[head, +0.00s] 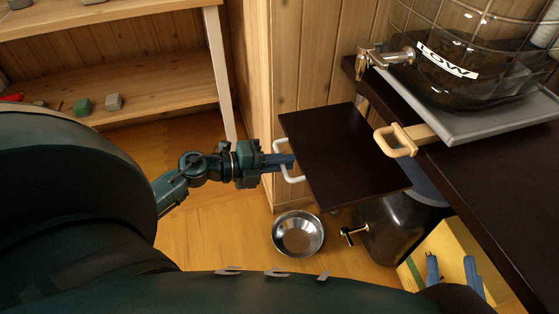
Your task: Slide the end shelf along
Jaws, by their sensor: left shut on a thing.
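The end shelf (345,155) is a flat dark brown board at the end of the dark counter (480,205). A white loop handle (291,179) stands out from its left edge. My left gripper (287,161) is shut on this handle, and its fingers partly hide it. My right gripper (452,273) shows at the lower right as two blue fingers set apart, open with nothing between them.
A glass jar (465,85) marked LOW, with a metal tap (375,62), stands on a grey tray (470,125) with a tan handle (402,139). Below the shelf are a metal bowl (298,228) and a dark tapped jar (388,235). Wooden shelving (165,85) stands left.

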